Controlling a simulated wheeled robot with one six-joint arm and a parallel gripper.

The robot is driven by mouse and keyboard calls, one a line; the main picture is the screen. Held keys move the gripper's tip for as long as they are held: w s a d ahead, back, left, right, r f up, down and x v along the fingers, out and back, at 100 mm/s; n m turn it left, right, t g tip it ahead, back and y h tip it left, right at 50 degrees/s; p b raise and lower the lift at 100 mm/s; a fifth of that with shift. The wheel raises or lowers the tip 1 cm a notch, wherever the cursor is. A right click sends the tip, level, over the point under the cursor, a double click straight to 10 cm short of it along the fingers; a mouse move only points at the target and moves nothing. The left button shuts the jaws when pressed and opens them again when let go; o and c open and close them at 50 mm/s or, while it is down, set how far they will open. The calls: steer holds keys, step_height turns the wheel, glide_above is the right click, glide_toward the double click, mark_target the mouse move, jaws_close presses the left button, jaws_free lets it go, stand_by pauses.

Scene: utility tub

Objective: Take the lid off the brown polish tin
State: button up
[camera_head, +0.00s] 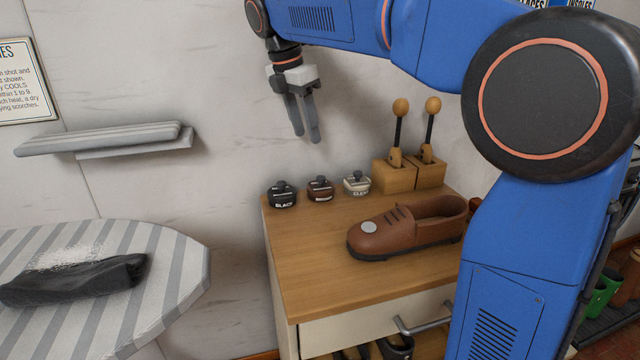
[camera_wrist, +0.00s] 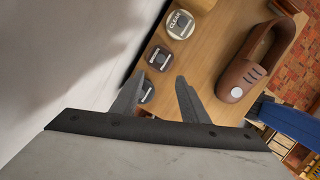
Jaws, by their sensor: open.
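The brown polish tin (camera_head: 320,190) stands on the wooden cabinet top (camera_head: 300,240), between a black tin (camera_head: 283,194) and a clear tin (camera_head: 357,183). Its dark lid with a knob is on it. In the wrist view the brown tin (camera_wrist: 159,57) lies just beyond the fingertips, with the clear tin (camera_wrist: 180,24) above it. The black tin (camera_wrist: 147,92) is partly hidden behind the left finger. My gripper (camera_head: 305,138) is open and empty, held in the air above the tins and apart from them. It also shows in the wrist view (camera_wrist: 160,82).
A brown shoe (camera_head: 410,228) lies on the cabinet top in front of the tins. Two wooden blocks with knobbed sticks (camera_head: 408,172) stand to the right. A striped ironing board (camera_head: 110,300) with a dark cloth (camera_head: 75,280) is at the left. A wall closes the back.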

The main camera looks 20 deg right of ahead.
glide_above(321, 177)
steer(key=a, duration=0.2)
steer(key=f, duration=0.8)
steer(key=shift+s+a, duration=0.1)
steer(key=shift+s, duration=0.3)
steer(key=shift+x, duration=2.7)
steer(key=shift+r, duration=0.1)
jaws_close()
